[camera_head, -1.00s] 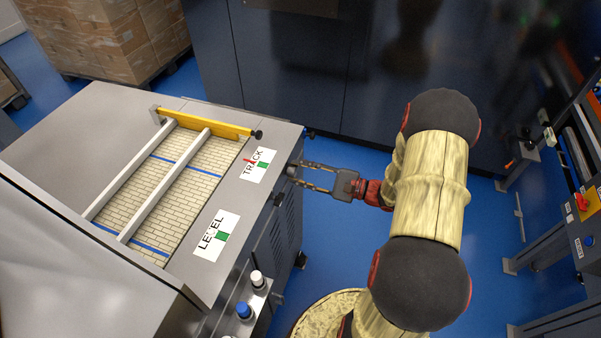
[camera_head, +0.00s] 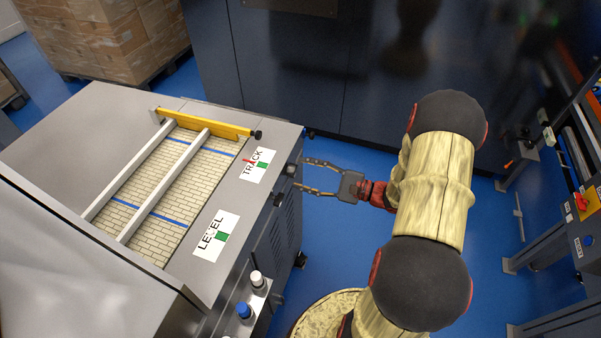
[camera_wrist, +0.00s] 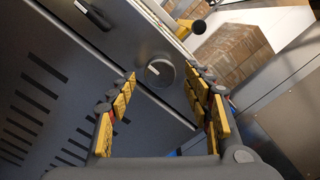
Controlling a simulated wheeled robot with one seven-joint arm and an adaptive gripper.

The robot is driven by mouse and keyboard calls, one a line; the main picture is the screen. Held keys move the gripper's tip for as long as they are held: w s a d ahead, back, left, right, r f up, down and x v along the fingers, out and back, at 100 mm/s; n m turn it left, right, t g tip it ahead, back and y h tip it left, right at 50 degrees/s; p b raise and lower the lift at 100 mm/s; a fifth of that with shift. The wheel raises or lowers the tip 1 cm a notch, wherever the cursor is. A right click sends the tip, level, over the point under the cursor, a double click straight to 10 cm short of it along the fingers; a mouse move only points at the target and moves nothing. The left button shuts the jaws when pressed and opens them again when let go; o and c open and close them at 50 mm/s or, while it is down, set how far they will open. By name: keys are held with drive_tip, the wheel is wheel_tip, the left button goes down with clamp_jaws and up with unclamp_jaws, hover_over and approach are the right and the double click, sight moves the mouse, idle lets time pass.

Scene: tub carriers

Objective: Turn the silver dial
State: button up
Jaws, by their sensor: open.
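The silver dial (camera_wrist: 159,73) is a round knob with a pale bar across it, on the grey side face of the machine. In the wrist view it sits between and beyond my open fingertips, with no contact that I can make out. My gripper (camera_head: 299,175) is open and empty at the machine's right side in the head view, its two fingers spread toward the side panel. It also frames the dial in the wrist view (camera_wrist: 160,78). In the head view the dial is too small to tell clearly.
A dark lever knob (camera_wrist: 92,14) is on the same panel, up and left of the dial. The machine top has a brick-patterned belt (camera_head: 170,185), a yellow bar (camera_head: 205,124) and TRACK (camera_head: 257,165) and LEVEL (camera_head: 216,235) labels. Blue floor lies open right of it.

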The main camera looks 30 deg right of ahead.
drive_tip(key=v, duration=1)
drive_tip(key=shift+s+d+f, duration=0.1)
drive_tip(key=shift+s+d, duration=0.05)
drive_tip(key=s+a+f+n+g+h, duration=0.25)
drive_tip(key=s+a+n+g, duration=0.25)
drive_tip(key=s+a+g, duration=0.55)
drive_tip(key=a+r+n+t+h, duration=0.1)
drive_tip(key=a+r+n+h, duration=0.3)
drive_tip(key=r+n, duration=0.3)
drive_tip(key=a+r+n+t+h, duration=0.1)
drive_tip(key=a+r+n+h, duration=0.3)
drive_tip(key=r, duration=1.1)
drive_tip(key=a+n, duration=0.3)
drive_tip(key=shift+a, duration=0.25)
